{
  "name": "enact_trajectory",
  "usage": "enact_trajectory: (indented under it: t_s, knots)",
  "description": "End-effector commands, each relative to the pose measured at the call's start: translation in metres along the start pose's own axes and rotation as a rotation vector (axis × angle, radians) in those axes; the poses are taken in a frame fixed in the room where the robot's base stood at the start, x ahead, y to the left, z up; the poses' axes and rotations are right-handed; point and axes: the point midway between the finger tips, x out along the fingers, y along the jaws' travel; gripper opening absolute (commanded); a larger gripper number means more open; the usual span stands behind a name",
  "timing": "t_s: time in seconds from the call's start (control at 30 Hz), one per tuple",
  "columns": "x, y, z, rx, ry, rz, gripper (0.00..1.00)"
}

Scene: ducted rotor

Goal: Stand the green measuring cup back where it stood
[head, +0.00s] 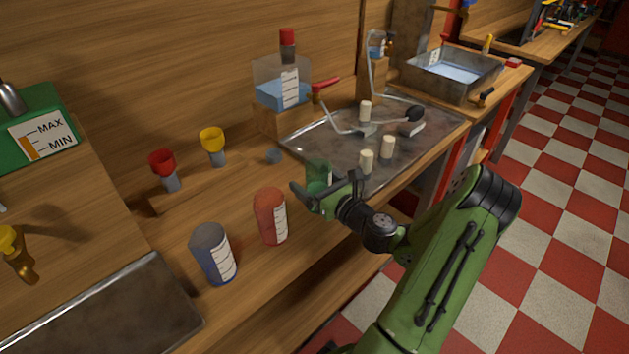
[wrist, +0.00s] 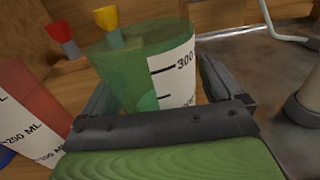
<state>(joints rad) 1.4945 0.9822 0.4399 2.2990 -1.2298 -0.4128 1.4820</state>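The green measuring cup (head: 317,174) is see-through with a white scale label. It looks upright, near the front left corner of the metal tray. My gripper (head: 330,186) has one finger on each side of it. In the wrist view the cup (wrist: 140,65) fills the space between the fingers of my gripper (wrist: 158,85), with the 300 mark showing and no clear gap at either side. The cup's base is hidden by my gripper, so I cannot tell whether it touches the bench.
A red measuring cup (head: 270,215) and a blue one (head: 213,254) stand left of my gripper. Red (head: 164,170) and yellow (head: 213,146) funnel-topped pieces stand behind. The metal tray (head: 330,135) holds several pale cylinders. Bare wood lies between the cups and the funnels.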

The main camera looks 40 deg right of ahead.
Motion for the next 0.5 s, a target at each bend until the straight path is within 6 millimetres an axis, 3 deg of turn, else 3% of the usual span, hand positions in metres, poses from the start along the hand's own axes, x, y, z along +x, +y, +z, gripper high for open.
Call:
enact_trajectory:
  t_s: [0.33,0.5]
  knots:
    - [-0.005,-0.001,-0.001,0.001,0.004,-0.001,0.98]
    - [-0.04,-0.002,0.0,0.006,0.005,-0.006,0.98]
